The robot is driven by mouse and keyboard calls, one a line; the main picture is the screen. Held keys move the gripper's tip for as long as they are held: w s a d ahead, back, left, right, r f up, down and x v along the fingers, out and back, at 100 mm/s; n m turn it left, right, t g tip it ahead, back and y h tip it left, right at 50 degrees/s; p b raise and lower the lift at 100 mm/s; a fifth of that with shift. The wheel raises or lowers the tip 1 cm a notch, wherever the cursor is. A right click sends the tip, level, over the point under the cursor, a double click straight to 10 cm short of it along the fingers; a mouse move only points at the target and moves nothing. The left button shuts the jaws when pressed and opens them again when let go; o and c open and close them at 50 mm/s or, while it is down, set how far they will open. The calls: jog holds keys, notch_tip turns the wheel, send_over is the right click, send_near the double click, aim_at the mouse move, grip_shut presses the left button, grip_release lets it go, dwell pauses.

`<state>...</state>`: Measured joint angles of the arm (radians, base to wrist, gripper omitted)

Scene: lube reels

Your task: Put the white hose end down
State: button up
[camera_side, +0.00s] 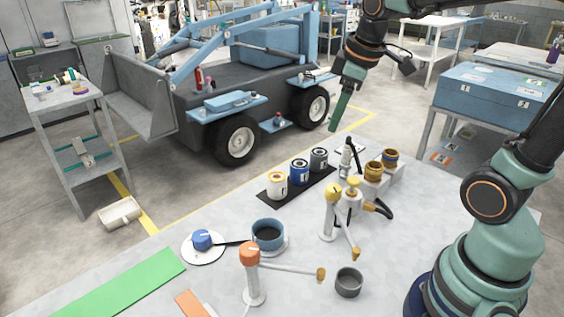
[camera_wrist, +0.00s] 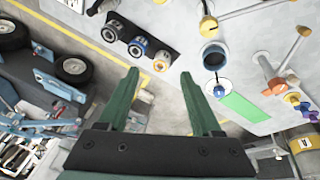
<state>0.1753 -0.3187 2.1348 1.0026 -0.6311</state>
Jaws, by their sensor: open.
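My gripper (camera_side: 334,125) hangs in the air past the table's back edge, its green fingers pointing down. In the wrist view my gripper (camera_wrist: 160,73) has its two fingers wide apart, with nothing between them but floor and table edge behind. A slim upright nozzle-like piece (camera_side: 347,157), pale and dark, stands at the back of the table by a white plate, below and a little right of my gripper and apart from it. I cannot tell for sure whether it is the white hose end.
A black mat (camera_side: 265,193) carries a yellow-white can (camera_side: 277,185), a blue can (camera_side: 299,172) and a grey can (camera_side: 319,160). A yellow-topped post (camera_side: 329,220), an orange-topped post (camera_side: 251,273) and a blue cup (camera_side: 268,235) stand nearer. A blue-and-grey loader (camera_side: 250,75) stands behind.

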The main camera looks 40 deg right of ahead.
jog(key=s+a+f+m+t, duration=0.1)
jog(key=s+a+m+t, duration=0.1)
jog(key=s+a+m, duration=0.3)
jog(key=shift+s+a+f+y, duration=0.2)
jog(key=shift+s+a+y, duration=0.1)
jog(key=shift+s+a, duration=0.2)
dwell(0.9)
